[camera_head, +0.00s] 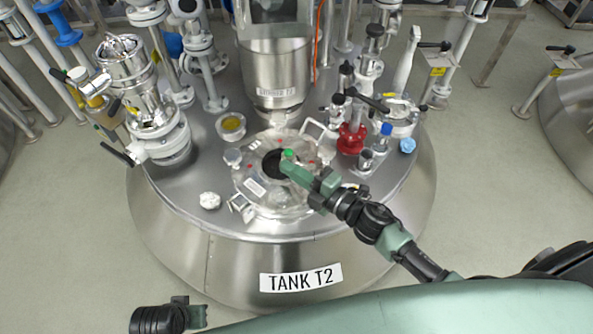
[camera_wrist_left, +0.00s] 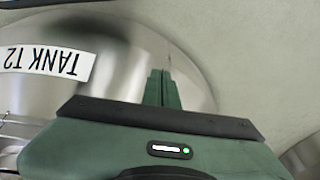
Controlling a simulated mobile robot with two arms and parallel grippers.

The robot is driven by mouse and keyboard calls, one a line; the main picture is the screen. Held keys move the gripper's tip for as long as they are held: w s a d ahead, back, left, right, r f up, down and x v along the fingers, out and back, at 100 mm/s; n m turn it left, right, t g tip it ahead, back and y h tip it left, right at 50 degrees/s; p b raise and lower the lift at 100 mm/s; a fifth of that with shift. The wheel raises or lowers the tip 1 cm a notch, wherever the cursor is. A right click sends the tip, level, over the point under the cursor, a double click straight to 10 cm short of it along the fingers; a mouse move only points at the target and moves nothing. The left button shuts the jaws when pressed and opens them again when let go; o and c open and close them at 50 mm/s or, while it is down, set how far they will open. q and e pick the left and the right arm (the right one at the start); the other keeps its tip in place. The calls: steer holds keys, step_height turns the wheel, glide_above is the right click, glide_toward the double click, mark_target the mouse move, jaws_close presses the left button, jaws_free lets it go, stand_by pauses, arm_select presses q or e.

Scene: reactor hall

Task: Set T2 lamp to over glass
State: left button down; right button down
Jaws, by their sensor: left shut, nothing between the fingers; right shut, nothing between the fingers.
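Tank T2 (camera_head: 300,277) is a domed steel vessel with a name label; the label also shows in the left wrist view (camera_wrist_left: 42,62). A round port with a yellowish face (camera_head: 231,126) sits on its lid and looks like a sight glass. A clear round cover with a dark centre (camera_head: 272,163) lies in the middle. I cannot tell for sure which fitting is the lamp. My right gripper (camera_head: 288,166) is shut and empty, over the dark centre; contact cannot be judged. My left gripper (camera_head: 198,316) is shut and empty, low in front of the tank; its fingers (camera_wrist_left: 164,88) point toward the tank wall.
A tall steel fitting (camera_head: 145,100) stands at the lid's left, and a steel vessel (camera_head: 273,75) rises behind the cover. A red valve (camera_head: 351,138) and several pipes crowd the right side. The floor beside the tank is clear.

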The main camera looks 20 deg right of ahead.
arm_select(q)
steer(key=shift+s+f+p, duration=0.2)
steer(key=shift+f, duration=0.7)
steer(key=shift+s+f+p, duration=0.15)
steer(key=shift+f, duration=0.75)
arm_select(e)
steer(key=shift+w+m+t+h, duration=0.3)
steer(key=shift+w+t+h, duration=0.15)
steer(key=shift+w, duration=0.4)
